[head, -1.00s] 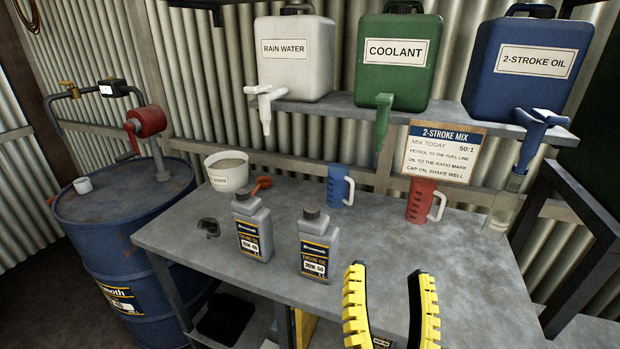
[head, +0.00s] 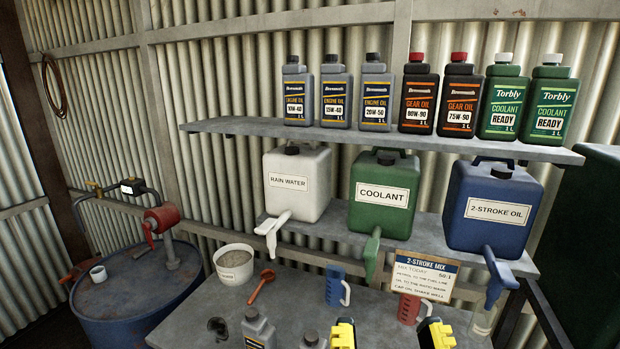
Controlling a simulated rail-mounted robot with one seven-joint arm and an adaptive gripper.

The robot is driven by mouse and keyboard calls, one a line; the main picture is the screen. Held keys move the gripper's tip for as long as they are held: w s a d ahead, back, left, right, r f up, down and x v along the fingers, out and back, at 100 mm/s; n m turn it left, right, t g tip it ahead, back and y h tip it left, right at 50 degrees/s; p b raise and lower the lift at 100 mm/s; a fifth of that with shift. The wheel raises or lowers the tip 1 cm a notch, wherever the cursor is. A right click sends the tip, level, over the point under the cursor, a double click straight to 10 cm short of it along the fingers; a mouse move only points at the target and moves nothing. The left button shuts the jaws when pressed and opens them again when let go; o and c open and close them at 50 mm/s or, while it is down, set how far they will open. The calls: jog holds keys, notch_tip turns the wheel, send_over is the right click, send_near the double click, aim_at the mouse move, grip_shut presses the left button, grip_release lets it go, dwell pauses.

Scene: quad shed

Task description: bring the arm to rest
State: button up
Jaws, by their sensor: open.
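My gripper (head: 389,335) shows at the bottom edge of the head view, with its two yellow-padded fingers apart and nothing seen between them. Only the fingertips are in view; the rest of the arm is out of the picture. The fingers are over the front part of the grey bench (head: 205,310). Two grey engine oil bottles stand on the bench to the left of the fingers, one (head: 258,328) nearer the left and one (head: 312,341) cut off by the bottom edge.
A blue jug (head: 334,288) and a red jug (head: 408,308) stand behind the fingers. White, green and blue tanks (head: 490,215) sit on a low shelf, with bottles on a shelf (head: 240,127) above. A blue drum (head: 120,290) with a pump stands left. A white tub (head: 235,266) is on the bench.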

notch_tip(320, 180, up, 13)
jog(key=p, duration=1)
